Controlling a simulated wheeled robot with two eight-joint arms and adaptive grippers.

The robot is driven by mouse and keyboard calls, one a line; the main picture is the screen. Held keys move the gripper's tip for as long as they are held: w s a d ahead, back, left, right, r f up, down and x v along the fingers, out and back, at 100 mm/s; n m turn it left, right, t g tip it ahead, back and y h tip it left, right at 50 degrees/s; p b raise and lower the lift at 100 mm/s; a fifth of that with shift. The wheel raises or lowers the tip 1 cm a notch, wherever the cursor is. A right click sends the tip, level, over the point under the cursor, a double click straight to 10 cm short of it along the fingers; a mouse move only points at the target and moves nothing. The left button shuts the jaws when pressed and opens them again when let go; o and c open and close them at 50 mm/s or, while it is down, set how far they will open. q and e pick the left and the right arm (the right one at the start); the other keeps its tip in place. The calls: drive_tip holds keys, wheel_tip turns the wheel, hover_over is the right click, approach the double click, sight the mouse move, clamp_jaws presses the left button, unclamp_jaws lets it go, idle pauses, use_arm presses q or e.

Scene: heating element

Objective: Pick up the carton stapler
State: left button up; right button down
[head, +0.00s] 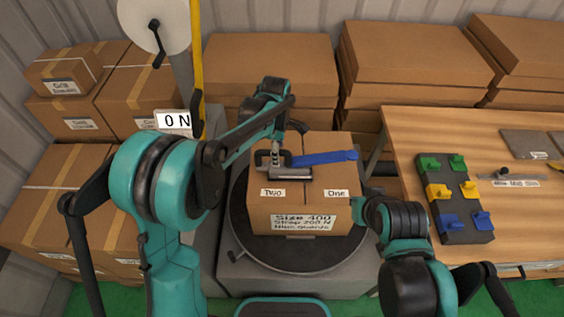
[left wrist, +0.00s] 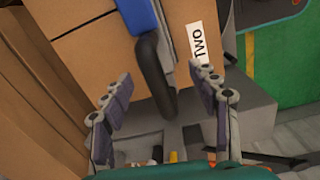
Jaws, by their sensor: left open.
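The carton stapler (head: 292,174) is on top of the labelled carton (head: 285,222), its long blue lever (head: 326,157) pointing right. In the left wrist view its black loop handle (left wrist: 152,72) shows, with the lever (left wrist: 139,14) at the top edge. My left gripper (head: 272,150) is at the stapler's handle end, partly hidden by its own arm. In the left wrist view the left gripper (left wrist: 163,88) is open, with the black handle between its spread fingers; neither finger clearly touches it. My right arm shows at lower right beside the carton; its gripper is not visible.
The carton stands on a round dark turntable (head: 240,240). A yellow post (head: 196,60) rises at back left near my arm. Stacked cartons fill the left and back. A wooden table (head: 420,130) at right holds a dark board (head: 468,236) with coloured pieces.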

sight(285, 165)
use_arm(q)
drive_tip(key=shift+n, duration=0.7)
drive_tip(key=f, duration=0.1)
drive_tip(key=d+f, duration=0.1)
drive_tip(key=f, duration=0.2)
drive_tip(key=shift+w+d+f+b, duration=0.25)
drive_tip(key=shift+w+d+b, duration=0.05)
drive_tip(key=shift+w+d, duration=0.1)
drive_tip(key=f+b, duration=0.1)
drive_tip(key=f, duration=0.1)
drive_tip(key=f+b, duration=0.1)
drive_tip(key=f, duration=0.2)
drive_tip(key=shift+d+f, duration=0.2)
drive_tip(key=shift+f, duration=0.1)
drive_tip(key=shift+r, duration=0.1)
clamp_jaws()
